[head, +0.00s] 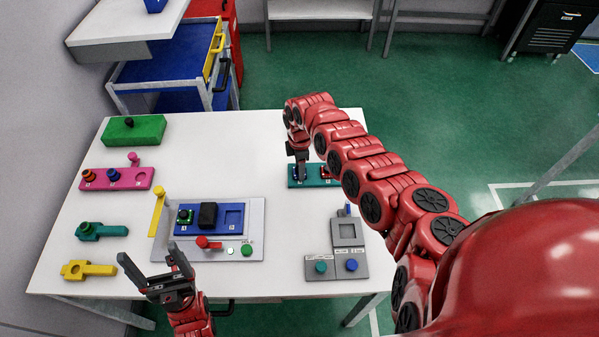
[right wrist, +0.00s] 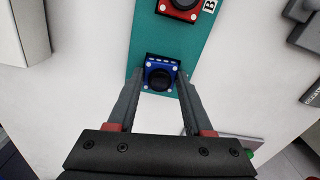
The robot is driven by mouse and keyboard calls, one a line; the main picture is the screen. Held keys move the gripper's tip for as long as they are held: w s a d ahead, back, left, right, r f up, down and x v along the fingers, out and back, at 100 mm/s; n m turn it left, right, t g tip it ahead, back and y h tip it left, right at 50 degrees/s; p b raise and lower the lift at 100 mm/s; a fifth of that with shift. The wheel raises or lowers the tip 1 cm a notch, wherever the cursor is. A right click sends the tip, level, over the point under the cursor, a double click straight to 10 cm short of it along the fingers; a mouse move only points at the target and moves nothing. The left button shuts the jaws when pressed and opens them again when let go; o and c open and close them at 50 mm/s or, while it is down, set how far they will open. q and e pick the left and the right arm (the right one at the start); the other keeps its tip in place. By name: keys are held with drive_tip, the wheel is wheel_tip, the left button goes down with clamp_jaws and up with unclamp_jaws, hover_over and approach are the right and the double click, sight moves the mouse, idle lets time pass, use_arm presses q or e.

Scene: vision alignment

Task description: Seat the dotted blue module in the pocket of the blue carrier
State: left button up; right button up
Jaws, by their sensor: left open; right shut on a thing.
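The dotted blue module (right wrist: 161,72), with a black knob and white dots, sits at the end of a teal tray (right wrist: 146,38); the tray is also in the head view (head: 311,184). My right gripper (right wrist: 163,84) is shut on the module, one finger on each side; in the head view this gripper (head: 298,166) points down at the tray's left end. The blue carrier (head: 218,230) lies on a grey fixture, with a green module (head: 186,216) at its left, a black block (head: 208,215) in the middle and an empty-looking pocket (head: 233,218) at its right. My left gripper (head: 150,265) is open at the table's front edge.
A red module (right wrist: 180,5) sits beside the blue one in the tray. A yellow lever (head: 157,210) stands left of the fixture (head: 255,235). A grey stand (head: 347,262) with teal and blue buttons is at right front. Pink, teal, yellow and green pieces line the left side.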

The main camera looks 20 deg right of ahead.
clamp_jaws()
drive_tip(key=shift+r, duration=0.1)
